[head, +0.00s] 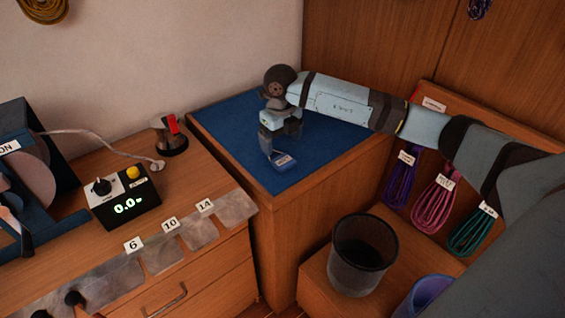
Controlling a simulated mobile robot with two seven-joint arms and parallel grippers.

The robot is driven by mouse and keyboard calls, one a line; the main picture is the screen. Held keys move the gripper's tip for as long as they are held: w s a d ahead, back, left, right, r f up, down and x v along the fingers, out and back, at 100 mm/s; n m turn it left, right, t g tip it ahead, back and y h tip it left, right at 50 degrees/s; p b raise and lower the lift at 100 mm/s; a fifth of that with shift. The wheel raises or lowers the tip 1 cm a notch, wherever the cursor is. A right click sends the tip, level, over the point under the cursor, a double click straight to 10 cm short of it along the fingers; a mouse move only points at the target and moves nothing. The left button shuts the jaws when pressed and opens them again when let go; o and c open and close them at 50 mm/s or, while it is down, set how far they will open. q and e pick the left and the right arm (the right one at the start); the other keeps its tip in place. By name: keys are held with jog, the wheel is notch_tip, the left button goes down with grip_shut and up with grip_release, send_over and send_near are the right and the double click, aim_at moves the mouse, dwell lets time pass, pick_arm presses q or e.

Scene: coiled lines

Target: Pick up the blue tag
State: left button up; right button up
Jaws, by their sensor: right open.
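A small blue tag (283,161) with a pale label lies on the blue mat (240,128) on top of the wooden cabinet in the corner. My right gripper (279,144) comes in from the right and points down just above the tag. Its jaws are open, with the fingers close to the tag's upper edge. I cannot tell whether they touch it. My left gripper does not show clearly in this view.
A black bin (363,254) stands right of the cabinet. Coiled lines, purple (400,183), pink (436,206) and teal (472,232), hang on a labelled board.

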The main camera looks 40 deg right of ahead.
aim_at(283, 160)
jog(key=f, duration=0.6)
jog(key=shift+s+d+f, duration=0.1)
jog(key=shift+s+f, duration=0.1)
jog(key=c, duration=1)
